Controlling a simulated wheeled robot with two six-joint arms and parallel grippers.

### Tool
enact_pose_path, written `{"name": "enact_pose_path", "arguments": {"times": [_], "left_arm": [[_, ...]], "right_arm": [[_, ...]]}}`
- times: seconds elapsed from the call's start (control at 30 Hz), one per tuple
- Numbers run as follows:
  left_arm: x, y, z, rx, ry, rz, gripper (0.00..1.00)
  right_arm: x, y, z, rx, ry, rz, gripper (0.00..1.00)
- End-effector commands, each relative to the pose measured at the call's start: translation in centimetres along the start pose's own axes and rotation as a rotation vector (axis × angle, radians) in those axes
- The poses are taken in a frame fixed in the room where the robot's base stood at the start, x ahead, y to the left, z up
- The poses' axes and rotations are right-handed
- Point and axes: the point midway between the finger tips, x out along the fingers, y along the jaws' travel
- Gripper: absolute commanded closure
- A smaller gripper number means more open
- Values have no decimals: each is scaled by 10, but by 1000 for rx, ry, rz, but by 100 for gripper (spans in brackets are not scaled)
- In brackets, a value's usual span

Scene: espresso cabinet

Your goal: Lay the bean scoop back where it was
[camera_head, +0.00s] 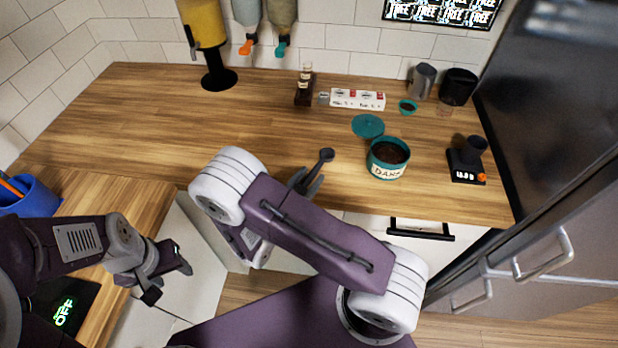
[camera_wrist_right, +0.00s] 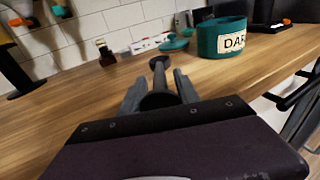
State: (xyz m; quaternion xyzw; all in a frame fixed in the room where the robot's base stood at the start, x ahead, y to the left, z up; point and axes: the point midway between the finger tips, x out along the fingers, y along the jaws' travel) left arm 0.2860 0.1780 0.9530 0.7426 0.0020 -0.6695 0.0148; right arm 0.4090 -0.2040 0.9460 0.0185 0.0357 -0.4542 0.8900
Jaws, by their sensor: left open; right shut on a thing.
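The bean scoop (camera_head: 326,155) is dark, with a small round head, and shows above the wooden counter just left of the teal canister. My right gripper (camera_head: 306,181) is shut on the scoop near the counter's front edge; my arm hides part of it. In the right wrist view the scoop (camera_wrist_right: 158,68) sticks out forward between the fingers of my right gripper (camera_wrist_right: 160,90). I cannot tell whether the scoop touches the counter. My left gripper (camera_head: 170,278) is open and empty at the lower left, beyond the counter's front edge.
The teal canister (camera_head: 388,158), labelled "DAR", is open with dark contents; its teal lid (camera_head: 367,125) lies behind it. A black scale with a dark cup (camera_head: 467,158) stands at right. A power strip (camera_head: 358,99) and a bottle (camera_head: 305,85) stand behind. The counter's middle left is clear.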

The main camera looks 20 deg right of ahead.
Motion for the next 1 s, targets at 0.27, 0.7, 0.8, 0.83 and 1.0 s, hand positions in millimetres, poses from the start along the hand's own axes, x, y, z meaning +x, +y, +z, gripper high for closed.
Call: {"name": "enact_pose_path", "arguments": {"times": [0.27,0.7,0.8,0.83,1.0], "left_arm": [[3,0,0,0,0,0,49],[10,0,1,0,0,0,49],[10,0,1,0,0,0,49],[10,0,1,0,0,0,49],[10,0,1,0,0,0,49]], "right_arm": [[0,0,-4,0,0,0,100],[1,0,-13,0,0,0,100],[1,0,-13,0,0,0,48],[1,0,-12,0,0,0,40],[1,0,-12,0,0,0,36]]}}
